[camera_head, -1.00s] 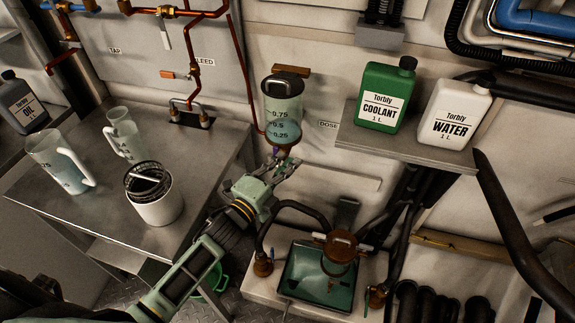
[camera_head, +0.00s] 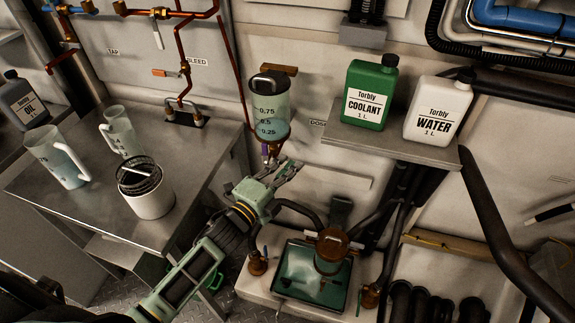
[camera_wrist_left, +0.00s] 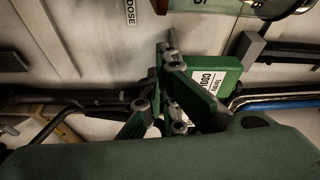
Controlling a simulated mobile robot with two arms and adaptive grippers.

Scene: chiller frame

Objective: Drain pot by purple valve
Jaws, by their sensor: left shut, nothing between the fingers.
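The pot (camera_head: 270,100) is a clear cylinder with a dark lid, marked 0.75, 0.5 and 0.25, mounted on the back wall. Bluish liquid shows in its lower part. The purple valve (camera_head: 265,150) is small and sits just under the pot; its exact handle position is too small to tell. My left gripper (camera_head: 294,168) is just right of and below the valve, apart from it, shut and empty. My right gripper is not in view.
A shelf (camera_head: 445,155) right of the pot bears a green coolant jug (camera_head: 369,95) and a white water jug (camera_head: 438,110). A green-framed basin (camera_head: 295,278) lies below right. The left table (camera_head: 95,215) bears two pitchers and a white cup (camera_head: 148,195).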

